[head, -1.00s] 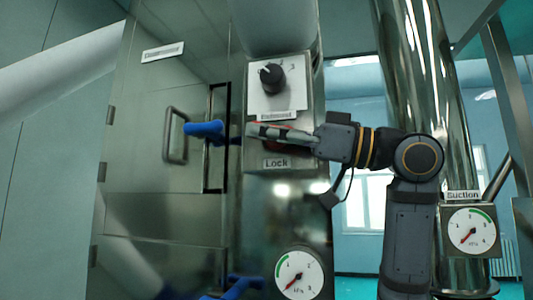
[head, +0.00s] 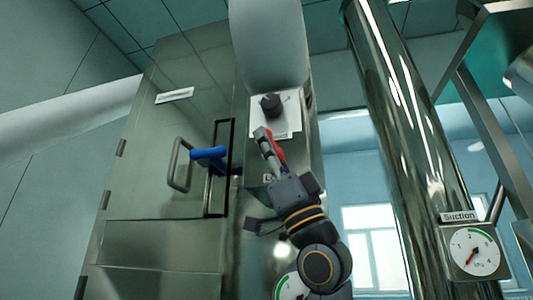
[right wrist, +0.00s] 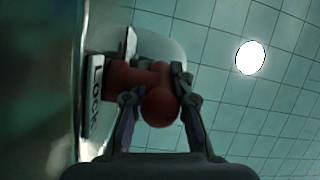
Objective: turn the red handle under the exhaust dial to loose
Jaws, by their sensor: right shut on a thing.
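The red handle (head: 278,148) is on the metal column's control box, below a black dial knob (head: 271,105) on a white plate (head: 289,118). My right gripper (head: 264,139) comes up from below and is shut on the handle; its fingers cover part of it. The handle stands tilted, close to upright. In the right wrist view the red handle (right wrist: 158,105) sits between the two fingers, beside the Lock label (right wrist: 95,95). In the head view this label is mostly hidden behind the gripper. The plate's lettering is partly covered. My left gripper is not in view.
A metal door (head: 150,170) with a grey pull (head: 175,168) and blue lever (head: 208,154) stands left of the column. A gauge (head: 289,288) below is partly hidden by my right arm. The Suction gauge (head: 474,252) is at right, beside a shiny pipe (head: 420,150).

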